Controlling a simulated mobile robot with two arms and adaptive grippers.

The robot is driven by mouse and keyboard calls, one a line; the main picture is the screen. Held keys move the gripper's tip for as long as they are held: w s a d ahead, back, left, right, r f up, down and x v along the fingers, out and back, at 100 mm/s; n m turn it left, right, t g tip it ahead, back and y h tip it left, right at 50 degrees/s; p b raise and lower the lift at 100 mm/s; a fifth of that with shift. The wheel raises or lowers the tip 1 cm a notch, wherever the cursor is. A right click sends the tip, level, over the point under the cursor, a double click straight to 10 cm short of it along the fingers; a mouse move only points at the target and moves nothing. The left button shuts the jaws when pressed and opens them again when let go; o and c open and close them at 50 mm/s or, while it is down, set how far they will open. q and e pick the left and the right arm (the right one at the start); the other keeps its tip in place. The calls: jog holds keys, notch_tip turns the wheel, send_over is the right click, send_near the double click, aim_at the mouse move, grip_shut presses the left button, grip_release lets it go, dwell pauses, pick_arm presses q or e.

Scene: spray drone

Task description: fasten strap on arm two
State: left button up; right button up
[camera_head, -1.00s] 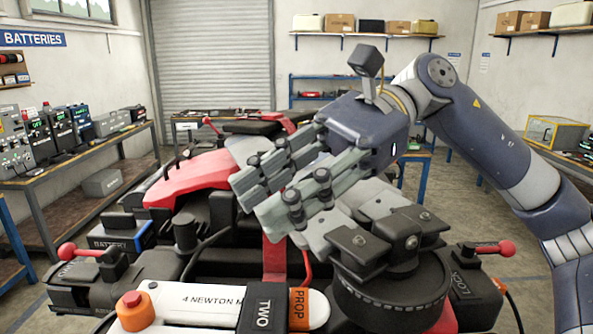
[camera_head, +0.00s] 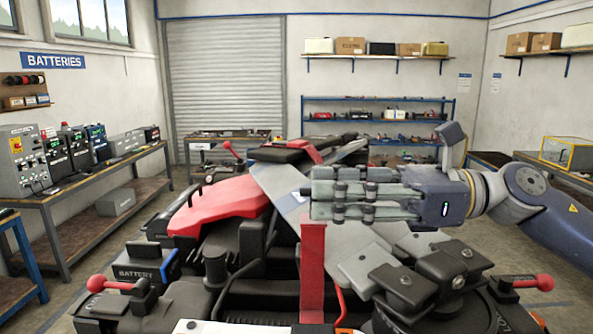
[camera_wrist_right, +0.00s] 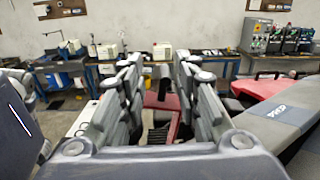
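A flat red strap (camera_head: 313,270) stands nearly upright at the middle of the drone in the head view. Its top end is just under the fingertips of my right gripper (camera_head: 318,200). The gripper lies level and points left. In the wrist view the right gripper (camera_wrist_right: 160,72) has its two fingers apart. A red piece (camera_wrist_right: 163,103) shows in the gap beyond them; I cannot tell whether it is the strap. A long grey drone arm (camera_head: 284,198) runs behind the fingers. The arm two label is not visible in the head view. My left gripper is not in view.
A black clamp block (camera_head: 440,272) sits under my right wrist. A red shell (camera_head: 220,205) and a battery box (camera_head: 145,265) are at left. Workbenches line the walls.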

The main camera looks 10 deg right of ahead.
aim_at(310, 192)
jog(key=p+x, duration=0.1)
jog(key=x, duration=0.1)
jog(key=p+x, duration=0.1)
jog(key=x, duration=0.2)
jog(key=shift+w+a+f, duration=0.1)
jog(key=shift+w+a, duration=0.15)
jog(key=shift+w, duration=0.05)
grip_shut()
jog(key=shift+a, duration=0.1)
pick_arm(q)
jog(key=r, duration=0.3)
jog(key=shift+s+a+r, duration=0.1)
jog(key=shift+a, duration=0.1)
